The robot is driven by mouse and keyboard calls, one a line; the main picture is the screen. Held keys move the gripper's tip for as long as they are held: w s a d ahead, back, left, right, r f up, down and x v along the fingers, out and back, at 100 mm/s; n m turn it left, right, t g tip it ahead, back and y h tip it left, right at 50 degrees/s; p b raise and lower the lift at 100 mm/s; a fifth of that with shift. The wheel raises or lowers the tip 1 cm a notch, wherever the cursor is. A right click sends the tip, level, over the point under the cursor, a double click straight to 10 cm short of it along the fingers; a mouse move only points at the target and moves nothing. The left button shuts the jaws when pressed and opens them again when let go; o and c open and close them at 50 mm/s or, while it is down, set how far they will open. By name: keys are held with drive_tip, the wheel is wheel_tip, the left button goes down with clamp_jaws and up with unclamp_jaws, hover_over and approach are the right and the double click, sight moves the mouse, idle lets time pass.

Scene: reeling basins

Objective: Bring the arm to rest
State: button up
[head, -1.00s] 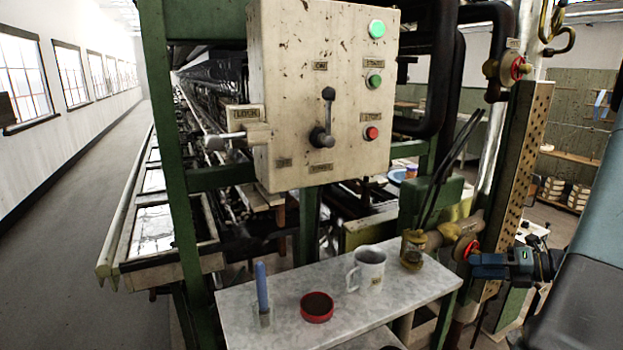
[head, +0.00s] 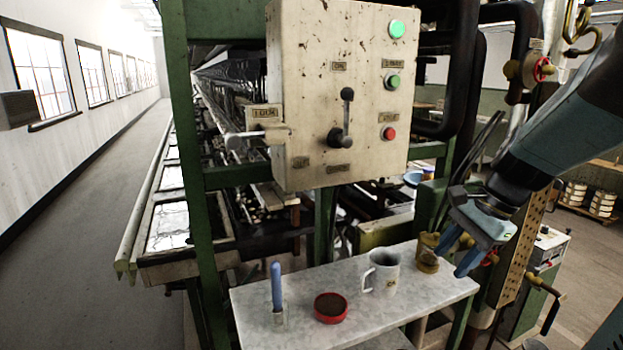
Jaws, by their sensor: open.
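My gripper (head: 460,259) is at the right, in front of the pipe and the perforated brown column. Its blue fingers point down and left and stand apart, with nothing between them. It hangs just right of the brass-coloured pot (head: 427,252) on the marble-topped table; whether it touches the pot I cannot tell. My arm reaches in from the upper right and hides part of the column and a red-handled valve behind it.
A control box (head: 340,95) with a lever (head: 341,120) hangs above. The aisle (head: 90,190) at left is clear.

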drive_tip(key=s+a+r+n+t+h, duration=0.3)
drive_tip(key=s+r+n, duration=0.4)
drive_tip(key=n, duration=0.6)
drive_tip(key=shift+r+t+h, duration=0.25)
drive_tip(key=shift+t+h, duration=0.35)
drive_tip(key=shift+t, duration=0.1)
